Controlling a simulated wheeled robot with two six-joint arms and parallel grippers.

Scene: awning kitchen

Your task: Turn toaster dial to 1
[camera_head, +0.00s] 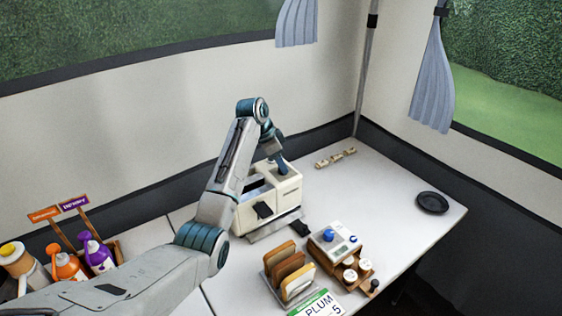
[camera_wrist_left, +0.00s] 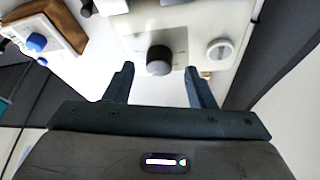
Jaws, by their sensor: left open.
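The cream toaster (camera_head: 287,192) stands on the white table, its top slots partly hidden behind my left arm. A black lever (camera_head: 263,210) shows on its near side. My left gripper (camera_head: 283,167) points down by the toaster's far right end. In the left wrist view, the open, empty gripper (camera_wrist_left: 158,76) faces a toaster panel (camera_wrist_left: 185,40). A round black knob (camera_wrist_left: 159,60) lies between and just beyond the fingertips, with no clear contact. A white round dial (camera_wrist_left: 220,50) with a slot-like mark sits right of it. Number marks are not readable. My right gripper is out of view.
A wooden tray (camera_head: 318,252) holds a white device with a blue knob (camera_head: 328,236) and several white-topped jars. Bread slices (camera_head: 288,270) stand in a rack in front. A black plate (camera_head: 432,202) lies right. Bottles (camera_head: 98,256) stand left.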

